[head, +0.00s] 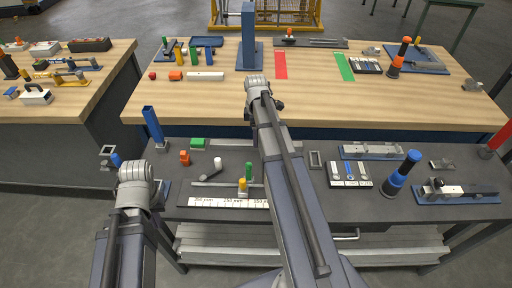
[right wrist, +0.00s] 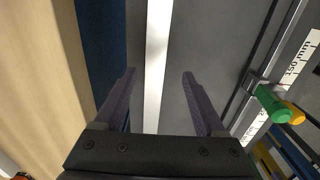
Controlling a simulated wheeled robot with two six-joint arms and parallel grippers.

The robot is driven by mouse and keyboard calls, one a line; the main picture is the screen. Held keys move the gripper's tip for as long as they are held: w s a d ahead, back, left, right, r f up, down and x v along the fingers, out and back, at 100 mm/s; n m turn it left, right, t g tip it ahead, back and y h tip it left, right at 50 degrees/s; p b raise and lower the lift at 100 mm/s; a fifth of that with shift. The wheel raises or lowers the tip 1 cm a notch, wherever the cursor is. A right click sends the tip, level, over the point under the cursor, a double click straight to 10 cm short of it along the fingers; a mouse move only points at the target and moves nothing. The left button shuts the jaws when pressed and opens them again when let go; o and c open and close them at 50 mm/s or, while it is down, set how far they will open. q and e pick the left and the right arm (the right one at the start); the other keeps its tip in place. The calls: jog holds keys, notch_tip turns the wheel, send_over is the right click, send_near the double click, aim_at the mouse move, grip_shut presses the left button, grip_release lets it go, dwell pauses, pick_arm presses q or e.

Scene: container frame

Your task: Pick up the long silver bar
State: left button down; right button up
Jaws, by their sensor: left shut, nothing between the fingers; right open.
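The long silver bar (right wrist: 156,60) runs from the top of the right wrist view down to my gripper body, as a pale straight strip. My right gripper (right wrist: 158,74) is open, with one finger on each side of the bar. The fingers show a gap to it on both sides. I cannot tell the height of the fingertips over the bar. In the head view my right arm covers the place where the bar lies. My left gripper (head: 163,189) is shut and empty at the lower left, mostly hidden by its own wrist.
The grey bench carries a ruler strip (head: 225,202), a green block (head: 198,143) and a blue-and-black post (head: 401,174). The wooden table (head: 210,104) stands behind it, with a blue column (head: 248,40). A green peg (right wrist: 272,103) stands right of the right gripper.

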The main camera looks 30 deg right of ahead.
jog(key=shift+w+d+f+b, duration=0.1)
jog(key=shift+w+f+b, duration=0.05)
jog(key=shift+f+b, duration=1.2)
jog(key=shift+w+d+f+b, duration=0.1)
jog(key=shift+w+f+b, duration=0.05)
jog(key=shift+f+b, duration=1.1)
grip_shut()
